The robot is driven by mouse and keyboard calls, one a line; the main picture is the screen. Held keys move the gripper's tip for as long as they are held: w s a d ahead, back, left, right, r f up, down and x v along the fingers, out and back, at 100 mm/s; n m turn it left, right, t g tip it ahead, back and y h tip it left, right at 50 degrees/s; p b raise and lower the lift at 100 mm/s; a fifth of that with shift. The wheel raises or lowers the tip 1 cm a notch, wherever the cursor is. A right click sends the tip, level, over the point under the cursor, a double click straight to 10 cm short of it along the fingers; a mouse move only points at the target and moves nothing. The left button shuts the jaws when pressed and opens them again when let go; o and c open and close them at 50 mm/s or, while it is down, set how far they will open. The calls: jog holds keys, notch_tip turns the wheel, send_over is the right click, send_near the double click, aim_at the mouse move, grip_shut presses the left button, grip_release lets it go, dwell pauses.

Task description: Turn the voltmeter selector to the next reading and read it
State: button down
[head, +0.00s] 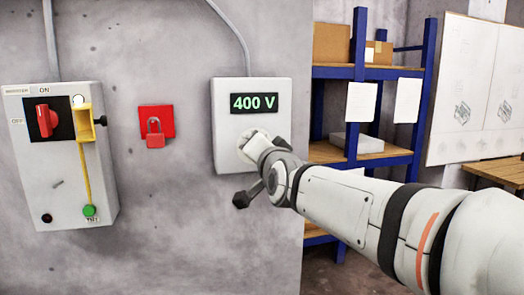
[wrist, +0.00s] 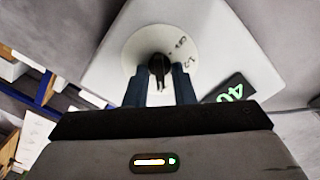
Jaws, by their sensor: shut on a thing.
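The voltmeter box (head: 225,112) is white and fixed to the grey wall; its display (head: 254,103) reads "400 V" in green. In the wrist view the box (wrist: 215,50) appears tilted, with part of the display (wrist: 233,90) showing. The black selector knob (wrist: 159,68) sits on a round pale dial with small markings; only a few letters show and I cannot read its setting surely. My gripper (wrist: 160,82) is shut on the knob, one finger on each side. In the head view my arm's end hides the knob and most of the dial.
Blue shelves (head: 345,150) with boxes stand behind my arm at right.

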jog(key=c, duration=1.5)
grip_release()
jog(key=shift+c, duration=0.2)
jog(key=v, duration=0.7)
jog(key=shift+s+p, duration=0.3)
jog(key=shift+s, duration=0.1)
jog(key=shift+d, duration=0.15)
